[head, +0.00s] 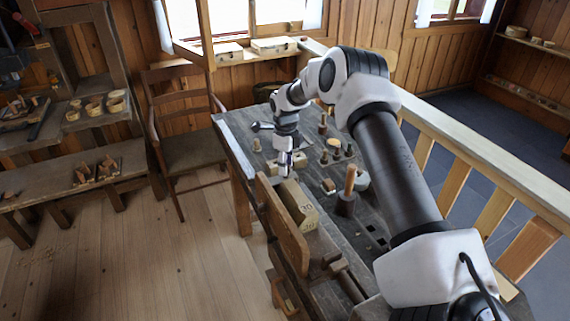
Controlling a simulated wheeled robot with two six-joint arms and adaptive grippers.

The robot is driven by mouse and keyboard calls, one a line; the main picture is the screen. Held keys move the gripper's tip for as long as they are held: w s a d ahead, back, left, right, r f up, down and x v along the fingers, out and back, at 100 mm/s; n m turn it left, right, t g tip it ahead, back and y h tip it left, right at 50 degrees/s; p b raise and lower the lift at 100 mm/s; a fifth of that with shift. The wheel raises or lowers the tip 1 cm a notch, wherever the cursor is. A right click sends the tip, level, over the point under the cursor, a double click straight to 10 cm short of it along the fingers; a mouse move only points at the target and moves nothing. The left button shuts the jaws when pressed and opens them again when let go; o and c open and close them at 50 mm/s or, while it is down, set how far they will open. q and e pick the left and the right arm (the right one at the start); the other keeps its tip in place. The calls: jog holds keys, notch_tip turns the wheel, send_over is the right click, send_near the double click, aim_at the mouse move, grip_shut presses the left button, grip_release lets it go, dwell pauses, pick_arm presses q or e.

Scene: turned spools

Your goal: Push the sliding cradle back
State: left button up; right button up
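A dark wooden workbench (237,151) runs through the middle of the head view. A pale wooden block (300,204) with dark markings lies along its left side, beside a brown upright board (283,226). I cannot tell for sure which wooden part is the sliding cradle. My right arm reaches in from the lower right. My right gripper (287,166) points down at the far end of the pale block, close to it. Its fingers are too small to show whether they are open or touching the wood. My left gripper is not in view.
Several turned pegs (324,124) and a wood-handled tool in a dark holder (346,204) stand on the bench right of the block. A wooden railing (470,150) runs along the right. A chair (185,130) stands left of the bench, and a low shelf with wooden bowls (116,103) is further left.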

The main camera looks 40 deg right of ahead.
jog(key=shift+f, duration=0.15)
grip_shut()
jog(key=w, duration=0.1)
jog(key=w+d+b, duration=0.1)
jog(key=w, duration=0.1)
jog(key=shift+w+d, duration=0.1)
jog(key=shift+w, duration=0.1)
jog(key=o, duration=0.9)
grip_release()
jog(key=shift+o, duration=0.2)
notch_tip(320, 180, up, 12)
jog(key=shift+w+d+f, duration=0.15)
jog(key=shift+w+f, duration=0.05)
jog(key=shift+w, duration=0.1)
